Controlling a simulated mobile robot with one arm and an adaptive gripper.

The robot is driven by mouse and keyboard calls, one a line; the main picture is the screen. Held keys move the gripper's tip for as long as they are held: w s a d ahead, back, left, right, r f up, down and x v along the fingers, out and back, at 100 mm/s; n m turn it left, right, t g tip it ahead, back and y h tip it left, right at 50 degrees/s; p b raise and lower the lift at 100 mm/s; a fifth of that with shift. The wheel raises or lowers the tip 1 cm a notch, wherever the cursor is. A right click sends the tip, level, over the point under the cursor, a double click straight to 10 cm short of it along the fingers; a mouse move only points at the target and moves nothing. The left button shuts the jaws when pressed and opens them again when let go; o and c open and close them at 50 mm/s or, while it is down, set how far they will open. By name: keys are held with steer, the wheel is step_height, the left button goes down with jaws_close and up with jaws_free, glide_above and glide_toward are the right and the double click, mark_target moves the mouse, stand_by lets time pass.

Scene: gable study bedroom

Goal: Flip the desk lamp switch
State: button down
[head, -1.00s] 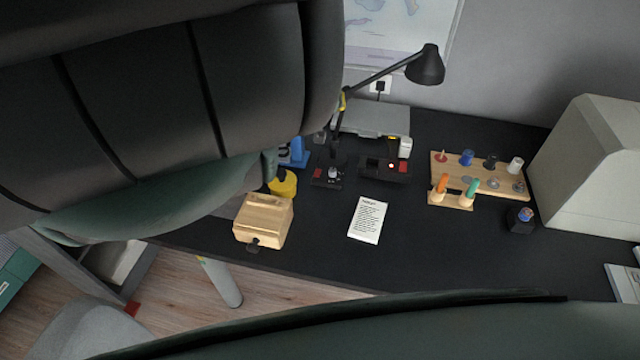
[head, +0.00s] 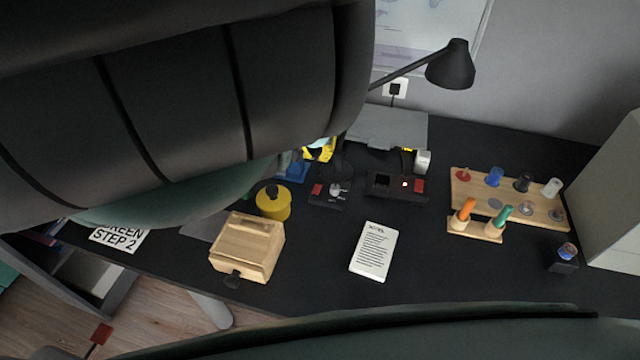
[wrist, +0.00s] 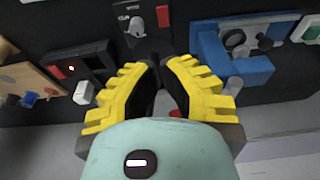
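The black desk lamp (head: 452,65) stands at the back of the desk in the head view. Its dark shade points down, and its base and switch are hidden or too dark to make out. A black box with a knob and a red part (head: 330,194) lies in front; it also shows at the top of the wrist view (wrist: 140,18). My gripper (head: 320,150) is partly hidden by my arm, beside the lamp's lower arm.
Near the gripper are a blue holder (wrist: 232,62), a second black box (head: 397,188) with a lit red dot, and a yellow round container (head: 273,202). A wooden box (head: 247,247), a paper (head: 374,251) and a wooden peg rack (head: 510,198) also occupy the desk.

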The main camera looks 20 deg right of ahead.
steer(key=shift+f, duration=0.15)
steer(key=b, duration=0.6)
glide_above(319, 190)
steer(key=f, duration=0.7)
steer(key=shift+s+f, duration=0.2)
steer(key=shift+f, duration=0.2)
steer(key=shift+x, duration=0.8)
steer(key=shift+s+a+f, duration=0.1)
steer(key=shift+f, duration=1.9)
steer(key=shift+s+a+f+p, duration=0.15)
steer(key=shift+f+p, duration=0.15)
steer(key=shift+f, duration=0.15)
